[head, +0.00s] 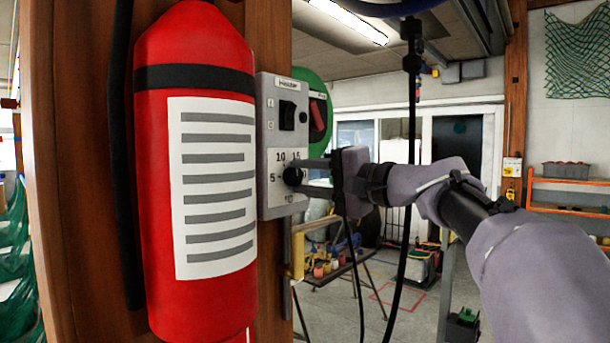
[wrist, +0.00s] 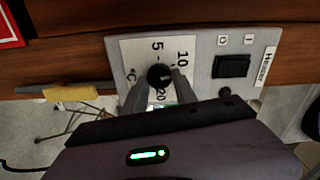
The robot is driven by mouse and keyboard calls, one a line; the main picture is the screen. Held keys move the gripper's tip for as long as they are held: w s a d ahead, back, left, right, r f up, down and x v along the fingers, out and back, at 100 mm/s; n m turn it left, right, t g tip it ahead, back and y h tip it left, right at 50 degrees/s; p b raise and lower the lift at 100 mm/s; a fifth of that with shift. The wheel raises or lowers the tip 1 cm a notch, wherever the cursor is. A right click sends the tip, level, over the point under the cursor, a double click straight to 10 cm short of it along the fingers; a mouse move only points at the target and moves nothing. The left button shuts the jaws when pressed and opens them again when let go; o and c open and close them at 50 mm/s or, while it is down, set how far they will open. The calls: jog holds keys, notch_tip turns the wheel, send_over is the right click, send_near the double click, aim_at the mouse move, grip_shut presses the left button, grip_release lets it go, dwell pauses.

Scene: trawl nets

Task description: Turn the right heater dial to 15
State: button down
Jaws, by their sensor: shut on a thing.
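The black heater dial (head: 293,176) sits low on a grey panel labelled Heater (head: 270,204). My gripper (head: 301,178) reaches in from the right and is shut on the dial, one finger on each side, as the wrist view (wrist: 160,84) also shows. Which number the dial points to I cannot tell. Only one dial is in view.
A black rocker switch (head: 287,115) and a small round knob (head: 303,117) are above the dial. A red fire extinguisher (head: 195,60) stands close left of the panel on the wooden post (head: 60,150). A yellow handle (head: 297,256) is just below. Open room lies to the right.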

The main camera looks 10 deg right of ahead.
jog(key=m+p, duration=0.1)
jog(key=m, duration=0.4)
jog(key=shift+f+m+p, duration=0.15)
jog(key=shift+m+p, duration=0.55)
jog(key=shift+m, duration=0.6)
jog(key=c, duration=1)
grip_release()
jog(key=b+v, duration=0.3)
jog(key=v, duration=1.4)
jog(key=shift+s, duration=0.2)
